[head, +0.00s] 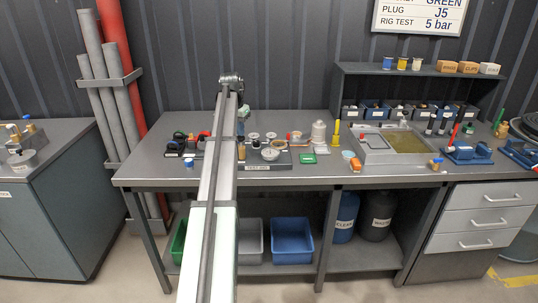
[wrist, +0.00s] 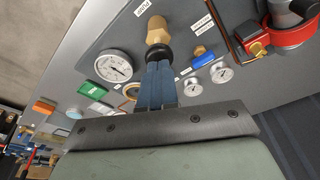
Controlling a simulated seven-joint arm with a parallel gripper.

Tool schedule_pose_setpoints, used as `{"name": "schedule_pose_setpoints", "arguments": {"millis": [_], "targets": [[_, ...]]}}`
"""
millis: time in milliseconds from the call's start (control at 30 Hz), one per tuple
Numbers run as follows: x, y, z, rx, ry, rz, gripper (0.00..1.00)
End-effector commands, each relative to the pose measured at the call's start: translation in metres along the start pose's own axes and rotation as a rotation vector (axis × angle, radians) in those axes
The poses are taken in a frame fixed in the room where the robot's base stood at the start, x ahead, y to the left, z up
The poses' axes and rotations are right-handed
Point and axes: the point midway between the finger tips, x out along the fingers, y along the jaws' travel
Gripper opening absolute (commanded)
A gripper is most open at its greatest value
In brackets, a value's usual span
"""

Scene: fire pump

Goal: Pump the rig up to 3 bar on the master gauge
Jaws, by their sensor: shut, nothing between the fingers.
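In the wrist view, my gripper (wrist: 158,68) is shut and empty, its blue fingers together. Its fingertips are at the dark collar below a tan pump handle (wrist: 152,28); I cannot tell whether they touch. A label beside the handle seems to read PUMP. A large white gauge (wrist: 114,66), likely the master gauge, lies left of the fingers; its needle is too small to read. Two smaller gauges (wrist: 220,72) and a blue-handled valve (wrist: 204,56) lie to the right. In the head view, my arm covers part of the rig board (head: 282,168).
Red and black fittings (head: 180,145) stand left of my arm. A shelf (head: 345,68) stands behind.

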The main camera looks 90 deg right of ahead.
Motion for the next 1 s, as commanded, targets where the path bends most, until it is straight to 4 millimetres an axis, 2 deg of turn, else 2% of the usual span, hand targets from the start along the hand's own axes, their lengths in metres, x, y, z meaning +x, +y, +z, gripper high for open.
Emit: {"name": "schedule_pose_setpoints", "arguments": {"millis": [567, 1000], "targets": [[-0.003, 0.0, -0.001, 0.0, 0.0, 0.0, 0.0], [-0.035, -0.001, -0.008, 0.0, 0.001, 0.0, 0.0]]}}
